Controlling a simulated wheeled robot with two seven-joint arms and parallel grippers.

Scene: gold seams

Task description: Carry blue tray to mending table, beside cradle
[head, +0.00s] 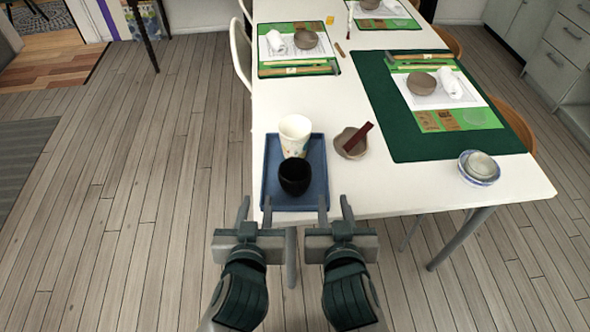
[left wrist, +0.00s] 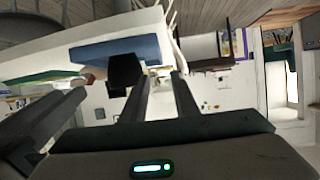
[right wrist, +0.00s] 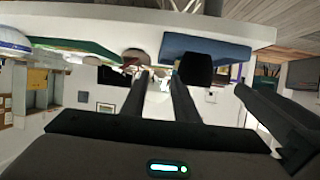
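The blue tray (head: 270,170) lies flat on the near left corner of a white table (head: 385,195). It also shows in the left wrist view (left wrist: 90,53) and the right wrist view (right wrist: 225,52). It holds a pale patterned cup (head: 295,134) and a black cup (head: 295,177). My left gripper (head: 255,207) is open at the tray's near left corner. My right gripper (head: 335,207) is open at its near right corner. Both look empty; I cannot tell whether any finger touches the tray. I cannot make out a cradle.
A bowl with a dark red stick (head: 351,143) sits just right of the tray. Stacked bowls (head: 479,167) stand near the right corner. A dark green mat (head: 385,110) bears a work set. Chairs line the table's sides; wooden floor (head: 130,180) is clear at left.

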